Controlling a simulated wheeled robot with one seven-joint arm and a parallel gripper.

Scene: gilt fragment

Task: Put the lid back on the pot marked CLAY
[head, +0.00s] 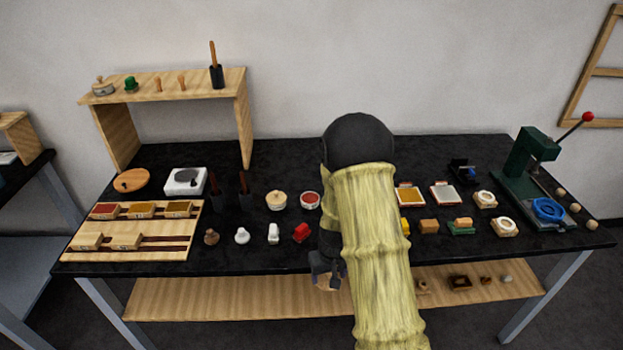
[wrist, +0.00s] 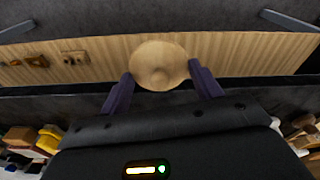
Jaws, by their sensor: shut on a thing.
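My gripper (head: 328,272) is shut on a round pale wooden lid with a knob. The lid (wrist: 158,66) shows between the two fingers in the wrist view, knob facing the camera; only a sliver shows in the head view. The gripper hangs just beyond the table's front edge, over the lower shelf. An open pot (head: 310,200) with red contents stands on the black table near the middle, left of my arm. A similar pot (head: 277,200) with a wooden lid on stands to its left. I cannot read markings on either pot. My arm hides the table to the right.
A wooden tray (head: 80,243) lies at left, below a raised shelf (head: 165,82). A green press (head: 530,160) stands at right. The lower shelf (head: 220,298) runs under the table.

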